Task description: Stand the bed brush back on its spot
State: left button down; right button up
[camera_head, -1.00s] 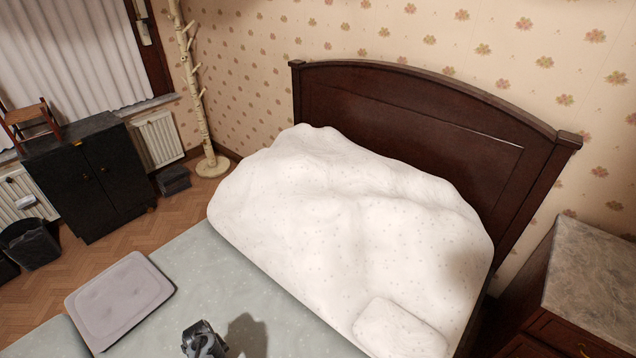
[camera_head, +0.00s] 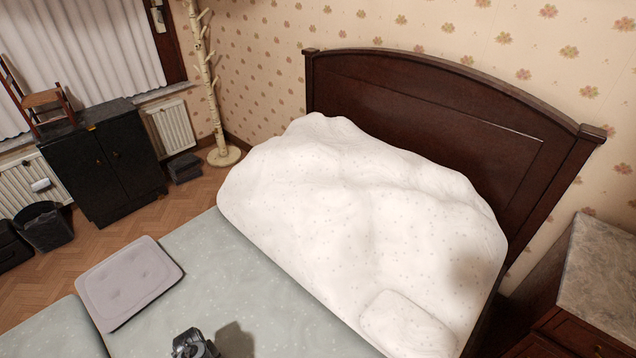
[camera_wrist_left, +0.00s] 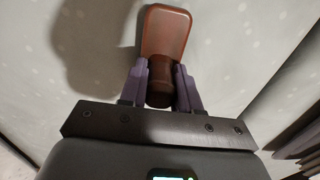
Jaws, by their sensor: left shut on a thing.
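In the left wrist view my left gripper (camera_wrist_left: 160,72) is shut on the bed brush (camera_wrist_left: 166,32), a brown wooden thing with a broad, rounded flat part and a narrower round handle. The two purple fingers stand on either side of the handle, and the broad part points away from the gripper. Pale speckled bedding lies behind it, with a dark shadow to the left. In the head view only a dark part of my arm shows at the bottom edge; the fingers and the brush cannot be made out there. My right gripper is not in view.
The bed has a green-grey sheet (camera_head: 260,305), a bunched white duvet (camera_head: 340,220) and a dark headboard (camera_head: 430,120). A grey cushion (camera_head: 130,280) lies at the left. A marble-topped nightstand (camera_head: 600,270) stands right. A black cabinet (camera_head: 105,165) and a coat stand (camera_head: 212,90) are behind.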

pick_arm(q)
jog(key=s+a, duration=0.1)
jog(key=s, duration=0.1)
jog(key=s+a, duration=0.3)
jog(key=s, duration=0.1)
jog(key=shift+a, duration=0.2)
jog(key=shift+w, duration=0.1)
